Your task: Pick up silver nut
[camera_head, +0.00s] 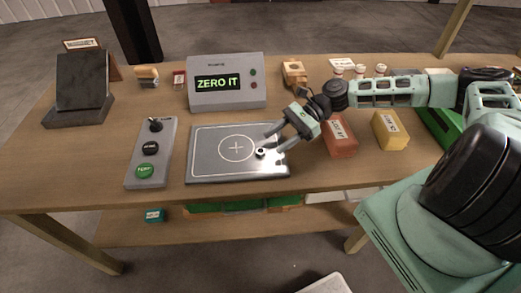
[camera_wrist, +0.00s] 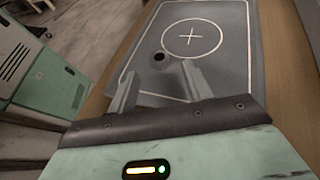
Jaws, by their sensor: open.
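A small silver nut (camera_head: 260,153) with a dark centre lies on the grey plate (camera_head: 210,170), right of the plate's circle-and-cross mark. In the wrist view the nut shows mainly as a dark round spot (camera_wrist: 158,57), just beyond the fingertips; its outline is hard to make out against the plate. My gripper (camera_head: 271,142) reaches in from the right, low over the plate's right side, its fingers open and apart. In the wrist view my gripper (camera_wrist: 160,80) has nothing between its fingers.
A display box (camera_head: 227,97) reading "ZERO IT" stands behind the plate. A button panel (camera_head: 150,155) is at its left. A red block (camera_head: 340,142) and a yellow block (camera_head: 389,131) stand to the right. A dark stand (camera_head: 80,90) is far left.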

